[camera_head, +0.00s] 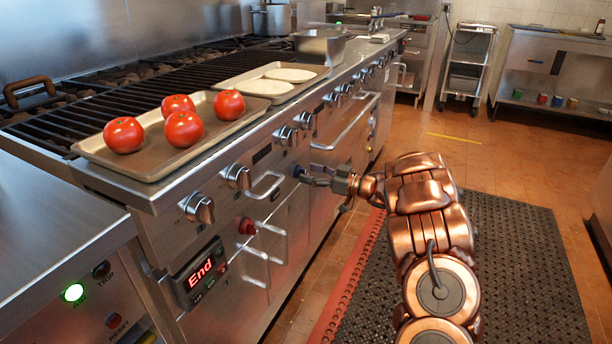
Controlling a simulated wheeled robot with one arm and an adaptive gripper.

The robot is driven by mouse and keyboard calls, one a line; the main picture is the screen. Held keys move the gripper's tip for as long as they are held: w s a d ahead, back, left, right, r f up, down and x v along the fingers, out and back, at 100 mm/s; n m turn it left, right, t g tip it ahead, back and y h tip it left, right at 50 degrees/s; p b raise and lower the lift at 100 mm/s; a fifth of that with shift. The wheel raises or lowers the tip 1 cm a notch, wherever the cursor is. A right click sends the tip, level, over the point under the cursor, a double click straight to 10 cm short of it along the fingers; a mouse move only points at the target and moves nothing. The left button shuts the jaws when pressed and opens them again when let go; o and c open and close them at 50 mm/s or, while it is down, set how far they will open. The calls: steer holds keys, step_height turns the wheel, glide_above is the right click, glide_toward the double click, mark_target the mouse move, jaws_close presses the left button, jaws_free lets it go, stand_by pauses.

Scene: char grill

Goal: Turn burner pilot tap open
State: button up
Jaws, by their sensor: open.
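My gripper (312,178) is at the front of the stainless char grill (285,195), at the end of my copper-coloured arm. Its fingers point left toward the panel. It is open. A small dark blue part (298,171) shows right at the fingertips, below the row of control knobs. It may be the burner pilot tap, but it is too small to be sure. I cannot tell whether the fingers touch it or are just around it. I see nothing held clear of the panel.
A tray with several tomatoes (183,129) and a tray with pale rounds (290,75) lie on the grill top. Knobs (238,176), a bar handle (265,186) and a red knob (247,226) stick out from the front. A black mat (510,260) covers open floor at right.

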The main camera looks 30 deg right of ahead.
steer(key=shift+x, duration=1.05)
steer(key=shift+s, duration=0.1)
steer(key=c, duration=1.1)
